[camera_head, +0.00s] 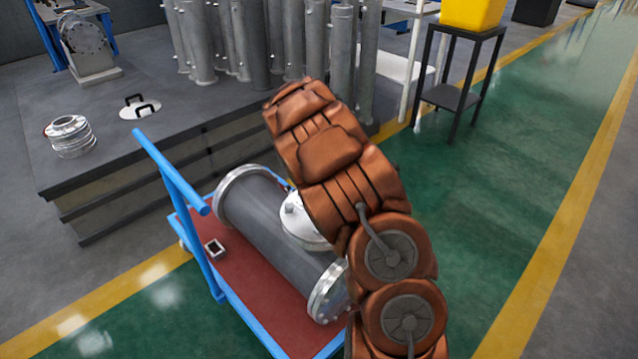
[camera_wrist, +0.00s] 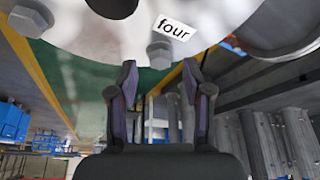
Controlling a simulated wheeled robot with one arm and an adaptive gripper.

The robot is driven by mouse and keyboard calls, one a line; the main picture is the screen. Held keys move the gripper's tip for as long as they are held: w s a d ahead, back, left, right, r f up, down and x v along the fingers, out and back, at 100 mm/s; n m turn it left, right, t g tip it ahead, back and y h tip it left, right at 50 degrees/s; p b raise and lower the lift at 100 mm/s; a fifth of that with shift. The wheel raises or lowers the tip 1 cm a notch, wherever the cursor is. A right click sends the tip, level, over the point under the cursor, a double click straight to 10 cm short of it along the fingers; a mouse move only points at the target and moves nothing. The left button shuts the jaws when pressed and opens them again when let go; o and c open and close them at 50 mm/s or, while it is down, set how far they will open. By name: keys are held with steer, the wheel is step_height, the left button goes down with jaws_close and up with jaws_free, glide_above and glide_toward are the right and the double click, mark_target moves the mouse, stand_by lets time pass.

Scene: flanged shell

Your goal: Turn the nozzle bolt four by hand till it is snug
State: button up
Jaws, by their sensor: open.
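In the wrist view the nozzle bolt four (camera_wrist: 160,52) is a grey hex head at the edge of a pale flange (camera_wrist: 100,32), beside a white label reading "four" (camera_wrist: 174,28). My gripper (camera_wrist: 160,76) is open, with its two dark fingers pointing at the flange. The bolt head appears centred in the gap, at or just beyond the fingertips; I see no contact. In the head view the grey flanged shell (camera_head: 270,230) lies on a cart. Its nozzle (camera_head: 300,222) is partly hidden by my brown arm, which also hides my gripper.
Another bolt (camera_wrist: 28,18) is at the flange's left. The red-decked cart (camera_head: 255,315) has a blue handle (camera_head: 168,168) and carries a small square part (camera_head: 215,248). A grey platform (camera_head: 100,190) stands behind. Green floor (camera_head: 500,170) at right is clear.

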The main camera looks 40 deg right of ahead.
steer(key=v, duration=1.1)
steer(key=s+a+r+n+g+y, duration=0.15)
steer(key=s+a+n, duration=0.25)
steer(key=s+a, duration=0.7)
steer(key=s+a+r+n+g+y, duration=0.1)
steer(key=s+a+n+g, duration=0.35)
steer(key=s, duration=1.15)
steer(key=s+a+r+n+y, duration=0.1)
steer(key=s+a+r+n, duration=0.1)
steer(key=s+a, duration=0.95)
step_height(320, 180, up, 16)
steer(key=d+t+p, duration=0.1)
steer(key=p, duration=1.3)
steer(key=shift+s+d+t+p, duration=0.3)
steer(key=shift+s+p, duration=0.1)
steer(key=shift+s, duration=0.1)
steer(key=shift+f, duration=0.2)
